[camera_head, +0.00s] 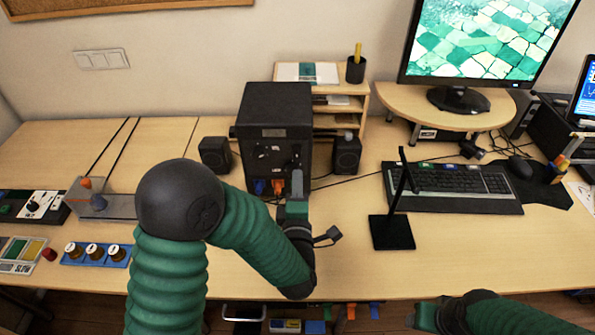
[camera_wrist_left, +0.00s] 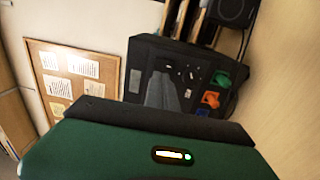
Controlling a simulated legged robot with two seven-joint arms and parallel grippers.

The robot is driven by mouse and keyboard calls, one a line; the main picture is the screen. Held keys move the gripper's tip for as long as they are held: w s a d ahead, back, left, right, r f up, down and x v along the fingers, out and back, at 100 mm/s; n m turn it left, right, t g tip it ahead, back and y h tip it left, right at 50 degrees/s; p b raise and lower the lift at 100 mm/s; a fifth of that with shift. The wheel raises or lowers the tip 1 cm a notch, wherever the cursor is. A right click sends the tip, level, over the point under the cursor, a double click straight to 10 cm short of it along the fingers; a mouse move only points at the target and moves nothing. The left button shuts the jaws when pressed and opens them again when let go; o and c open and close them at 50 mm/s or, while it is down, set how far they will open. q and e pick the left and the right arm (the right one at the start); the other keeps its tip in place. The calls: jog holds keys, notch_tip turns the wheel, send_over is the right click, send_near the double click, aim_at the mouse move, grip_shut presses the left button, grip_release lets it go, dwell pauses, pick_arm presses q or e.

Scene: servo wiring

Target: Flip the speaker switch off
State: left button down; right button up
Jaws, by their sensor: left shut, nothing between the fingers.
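A large black box (camera_head: 275,100) stands on the desk, its front panel carrying small dark parts and blue, orange (camera_head: 278,187) and green pieces low down. A small black speaker (camera_head: 215,154) stands to its left and another speaker (camera_head: 347,156) to its right. I cannot pick out the speaker switch for certain. My left gripper (camera_head: 297,188) is shut and empty, close in front of the box's lower right. In the left wrist view the box (camera_wrist_left: 140,55) shows tilted, with green (camera_wrist_left: 221,79) and orange (camera_wrist_left: 211,99) pieces. My right gripper (camera_head: 424,316) is at the bottom edge, its fingers unclear.
A black stand (camera_head: 392,232) with a thin upright is right of my left arm. A keyboard (camera_head: 450,186) and monitor stand (camera_head: 447,105) are further right. Desk between stand and front edge is clear.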

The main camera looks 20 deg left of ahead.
pick_arm(q)
jog(key=v, duration=0.5)
jog(key=shift+s, duration=0.25)
jog(key=shift+a+r, duration=0.1)
